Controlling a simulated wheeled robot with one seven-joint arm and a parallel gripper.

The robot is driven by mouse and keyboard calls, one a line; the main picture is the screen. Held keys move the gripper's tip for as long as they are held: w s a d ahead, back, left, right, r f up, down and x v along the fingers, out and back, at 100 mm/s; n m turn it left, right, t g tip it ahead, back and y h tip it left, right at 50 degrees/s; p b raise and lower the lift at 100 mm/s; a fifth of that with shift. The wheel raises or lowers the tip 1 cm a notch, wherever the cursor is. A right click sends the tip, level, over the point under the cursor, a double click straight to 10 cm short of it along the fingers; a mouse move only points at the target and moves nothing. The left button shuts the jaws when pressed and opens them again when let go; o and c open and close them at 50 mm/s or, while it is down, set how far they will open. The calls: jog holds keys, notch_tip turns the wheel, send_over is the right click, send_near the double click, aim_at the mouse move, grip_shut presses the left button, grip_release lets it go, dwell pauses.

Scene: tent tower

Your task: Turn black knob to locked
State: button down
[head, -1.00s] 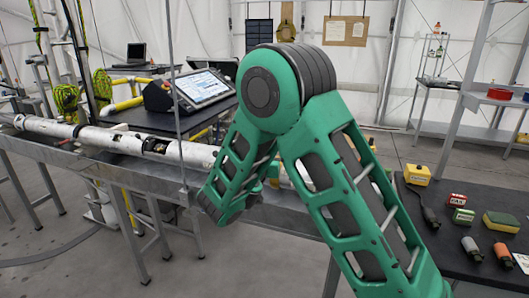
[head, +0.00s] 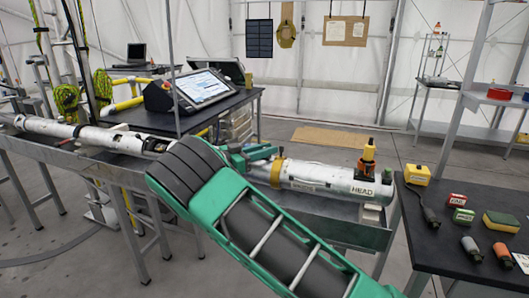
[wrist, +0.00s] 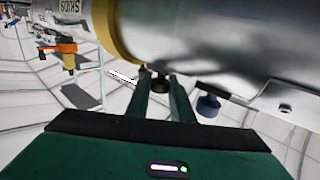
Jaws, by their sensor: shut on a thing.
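The black knob (wrist: 160,85) shows in the wrist view under the silver cylinder (wrist: 215,35), close to its yellow collar (wrist: 103,28). My gripper (wrist: 161,80) has one finger on each side of the knob and is shut on it. The fingers hide part of the knob, and I cannot read its position or any locked mark. In the head view, the white and silver cylinder (head: 325,178) lies on the metal frame, its yellow collar (head: 277,172) beside my green arm. The knob and fingertips cannot be made out there.
A blue knob (wrist: 208,105) hangs just right of my fingers in the wrist view. An orange and yellow fitting (head: 368,158) stands on the cylinder's HEAD end. A dark table (head: 450,245) at right holds several small items. A screen console (head: 200,88) stands behind.

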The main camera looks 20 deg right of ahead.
jog(key=shift+w+a+m+g, duration=0.25)
jog(key=shift+m+g, duration=0.25)
jog(key=shift+g, duration=0.3)
jog(key=c, duration=1.8)
grip_release()
jog(key=shift+c, duration=0.2)
jog(key=v, duration=1)
jog(key=shift+a, duration=0.45)
jog(key=shift+f, duration=0.15)
